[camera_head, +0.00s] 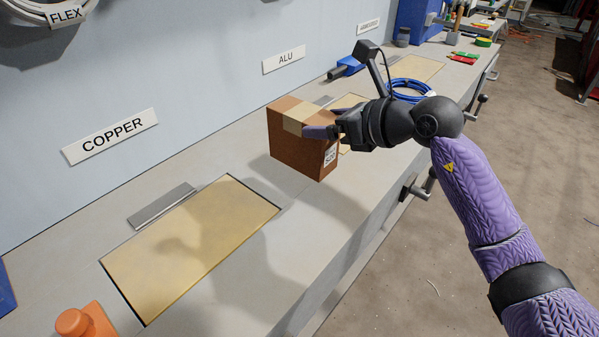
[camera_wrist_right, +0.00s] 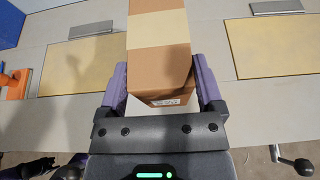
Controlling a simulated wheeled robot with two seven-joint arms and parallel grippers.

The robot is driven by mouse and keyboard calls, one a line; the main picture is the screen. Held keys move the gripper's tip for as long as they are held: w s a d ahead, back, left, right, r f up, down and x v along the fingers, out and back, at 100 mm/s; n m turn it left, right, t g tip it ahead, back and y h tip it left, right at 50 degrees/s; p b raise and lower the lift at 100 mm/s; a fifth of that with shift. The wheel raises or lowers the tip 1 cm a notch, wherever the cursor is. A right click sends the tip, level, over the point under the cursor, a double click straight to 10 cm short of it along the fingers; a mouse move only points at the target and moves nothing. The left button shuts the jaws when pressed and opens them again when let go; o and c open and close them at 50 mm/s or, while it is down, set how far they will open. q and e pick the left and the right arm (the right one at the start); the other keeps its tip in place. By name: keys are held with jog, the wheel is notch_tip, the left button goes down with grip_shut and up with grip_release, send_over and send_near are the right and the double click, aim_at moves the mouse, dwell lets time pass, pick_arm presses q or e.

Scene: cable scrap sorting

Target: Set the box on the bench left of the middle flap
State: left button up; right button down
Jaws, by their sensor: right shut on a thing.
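My right gripper (camera_head: 334,133) is shut on a brown cardboard box (camera_head: 290,146) with a pale tape band and a printed label. In the right wrist view the box (camera_wrist_right: 160,60) sits between both fingers (camera_wrist_right: 165,90). The box is upright over the bench, between the flap under the COPPER sign and the middle flap (camera_head: 348,101) under the ALU sign. The box and gripper hide much of the middle flap in the head view; it shows at the right of the wrist view (camera_wrist_right: 275,45). I cannot tell whether the box touches the bench.
The bench (camera_head: 235,270) carries the COPPER flap (camera_head: 195,240) with a metal strip behind it. An orange object (camera_head: 85,322) stands at the near left. A blue cable coil (camera_head: 408,90) and a far flap (camera_head: 412,68) lie beyond. Handles jut from the bench front.

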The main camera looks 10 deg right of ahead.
aim_at(329, 161)
notch_tip(329, 161, down, 8)
jog(key=b, duration=0.2)
jog(key=shift+b, duration=0.4)
jog(key=shift+r, duration=0.2)
grip_release()
jog(key=shift+f, duration=0.15)
